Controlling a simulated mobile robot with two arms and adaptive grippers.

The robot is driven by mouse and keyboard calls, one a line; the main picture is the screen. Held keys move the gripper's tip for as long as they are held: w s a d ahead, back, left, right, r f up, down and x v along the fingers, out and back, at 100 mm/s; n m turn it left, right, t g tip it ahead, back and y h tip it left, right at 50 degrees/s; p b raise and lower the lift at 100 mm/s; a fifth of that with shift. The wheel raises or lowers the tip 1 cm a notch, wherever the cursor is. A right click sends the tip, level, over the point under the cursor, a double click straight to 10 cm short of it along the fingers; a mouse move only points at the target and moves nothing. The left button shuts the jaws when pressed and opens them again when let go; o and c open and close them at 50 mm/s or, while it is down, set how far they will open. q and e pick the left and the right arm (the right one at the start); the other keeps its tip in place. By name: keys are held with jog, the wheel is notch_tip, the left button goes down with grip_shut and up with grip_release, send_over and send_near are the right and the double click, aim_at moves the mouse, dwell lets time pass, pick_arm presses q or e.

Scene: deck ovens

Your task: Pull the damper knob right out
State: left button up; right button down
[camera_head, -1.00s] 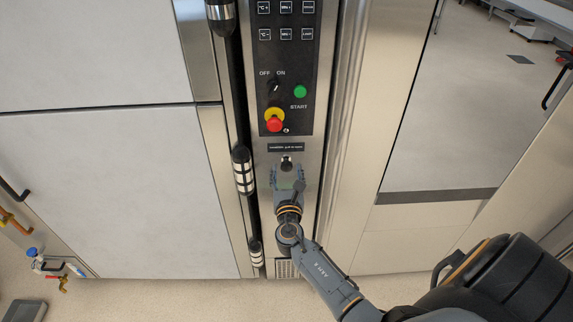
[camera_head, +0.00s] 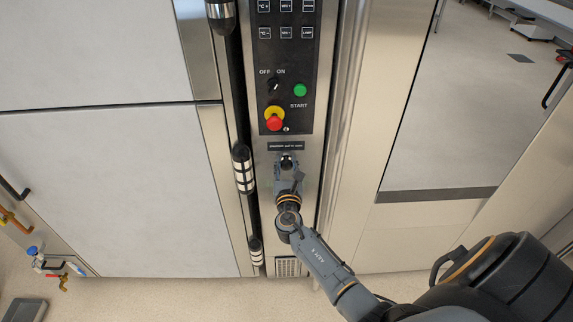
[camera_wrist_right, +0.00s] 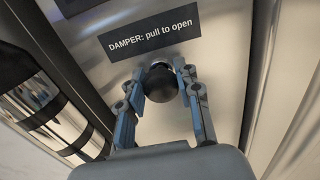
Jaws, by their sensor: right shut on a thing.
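The damper knob (camera_wrist_right: 161,84) is a round black knob on the steel panel, just under the label "DAMPER: pull to open" (camera_wrist_right: 150,31). In the head view the knob (camera_head: 287,161) sits below the red and yellow stop button. My right gripper (camera_wrist_right: 162,88) has its two fingers on either side of the knob, shut on it. In the head view the right gripper (camera_head: 287,168) reaches up to the knob from below and partly covers it. The knob's stem is mostly hidden, so how far out it stands is hard to tell. My left gripper is not in view.
Above the knob are a red stop button (camera_head: 274,124), a green start button (camera_head: 300,90) and a black switch (camera_head: 274,85). A vertical black rail with metal bands (camera_head: 243,170) runs close on the left. A steel edge (camera_head: 340,140) rises on the right.

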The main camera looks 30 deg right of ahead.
aim_at(286, 167)
jog(key=p+v, duration=0.1)
jog(key=v, duration=0.4)
jog(key=shift+s, duration=0.2)
jog(key=shift+w+f, duration=0.1)
jog(key=shift+f, duration=0.05)
jog(key=c, duration=0.9)
grip_release()
jog(key=shift+a, duration=0.1)
jog(key=shift+c, duration=0.2)
jog(key=v, duration=1.2)
jog(key=shift+s, duration=0.2)
